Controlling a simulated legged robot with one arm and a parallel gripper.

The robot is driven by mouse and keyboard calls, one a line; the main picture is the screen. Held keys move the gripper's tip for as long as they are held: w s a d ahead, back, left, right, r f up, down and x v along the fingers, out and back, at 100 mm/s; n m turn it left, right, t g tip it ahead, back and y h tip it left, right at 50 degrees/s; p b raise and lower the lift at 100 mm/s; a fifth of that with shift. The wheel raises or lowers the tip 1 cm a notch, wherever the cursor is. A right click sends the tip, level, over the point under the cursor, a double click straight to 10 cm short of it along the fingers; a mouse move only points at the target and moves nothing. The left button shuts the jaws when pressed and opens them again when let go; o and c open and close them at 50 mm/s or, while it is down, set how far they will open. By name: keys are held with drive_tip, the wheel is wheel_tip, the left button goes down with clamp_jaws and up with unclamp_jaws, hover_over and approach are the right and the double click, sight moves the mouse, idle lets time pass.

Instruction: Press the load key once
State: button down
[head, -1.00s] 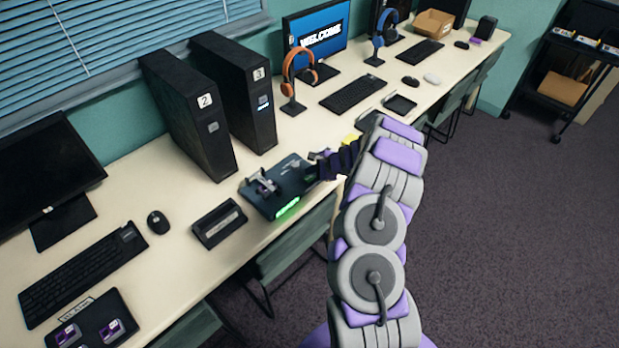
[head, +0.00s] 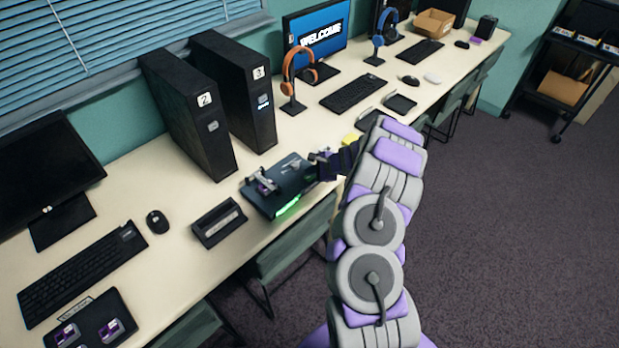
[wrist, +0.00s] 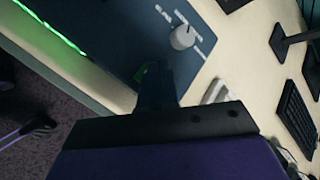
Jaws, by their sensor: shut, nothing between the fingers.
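A dark device (head: 292,189) with a glowing green front strip lies on the desk. A small metal holder with a purple piece (head: 265,184) sits on its left part. My gripper (head: 322,165) is shut and empty at the device's right end. In the wrist view my shut fingers (wrist: 152,78) reach over the panel's edge. A grey round knob (wrist: 182,38) with white marks sits farther along the panel.
Two black towers (head: 190,115) marked 2 and 3 stand behind the device. A black box (head: 219,223) lies to its left, and a yellow item (head: 351,140) lies behind my gripper. Chairs (head: 290,250) are tucked under the desk. Orange headphones (head: 298,75) stand farther back.

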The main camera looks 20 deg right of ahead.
sight(311, 178)
drive_tip(key=shift+f+b, duration=0.3)
drive_tip(key=shift+f, duration=0.15)
idle(0.7)
drive_tip(key=shift+r, duration=0.1)
drive_tip(key=shift+r+p, duration=0.6)
drive_tip(key=shift+r, duration=0.15)
drive_tip(key=shift+r, duration=0.1)
drive_tip(key=shift+r+p, duration=1.75)
drive_tip(key=shift+r, duration=0.75)
drive_tip(key=shift+f, duration=0.1)
